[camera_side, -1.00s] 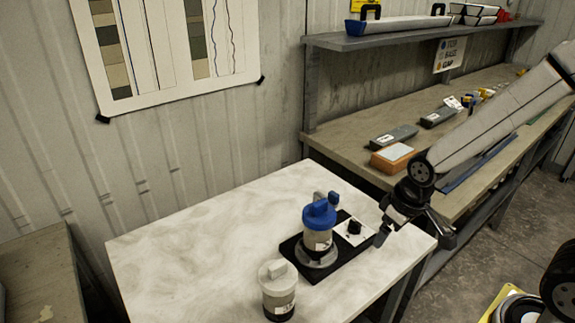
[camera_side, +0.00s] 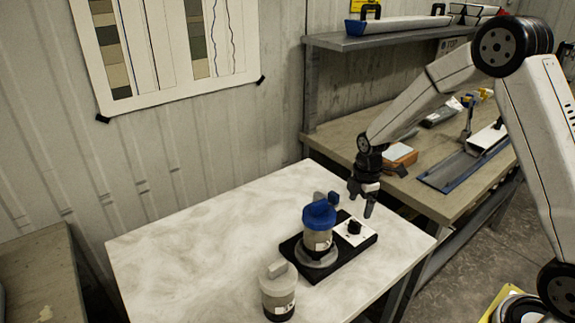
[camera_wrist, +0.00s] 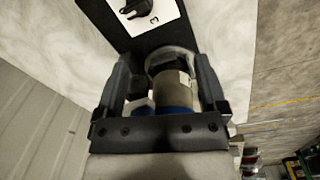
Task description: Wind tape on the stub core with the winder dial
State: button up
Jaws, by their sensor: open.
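The stub core (camera_side: 318,240) stands upright on the round plate of the black winder base (camera_side: 290,246), with a blue cap (camera_side: 319,214) on top. The winder dial (camera_side: 354,227) is a black knob on a white plate at the right of the base. In the wrist view, the core (camera_wrist: 174,88) shows between and beyond my open fingers (camera_wrist: 163,75), and the dial (camera_wrist: 133,9) is at the top edge. I see no contact.
A second core with a pale cap (camera_side: 278,290) stands on the marble-look table (camera_side: 190,250), front left of the base. The table's left side is clear. A workbench (camera_side: 440,205) adjoins at right.

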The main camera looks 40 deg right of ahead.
aim_at(356, 222)
jog(key=shift+w+d+f+n+g, duration=0.15)
jog(key=shift+w+d+f+n, duration=0.55)
jog(key=shift+n, duration=0.2)
jog(key=shift+w+d+f+n+g, duration=0.15)
jog(key=shift+w+d+f+n, duration=0.4)
jog(key=shift+d+f+n, duration=0.25)
jog(key=shift+a, duration=0.1)
jog(key=shift+f, duration=3.9)
jog(key=shift+c, duration=0.2)
grip_shut()
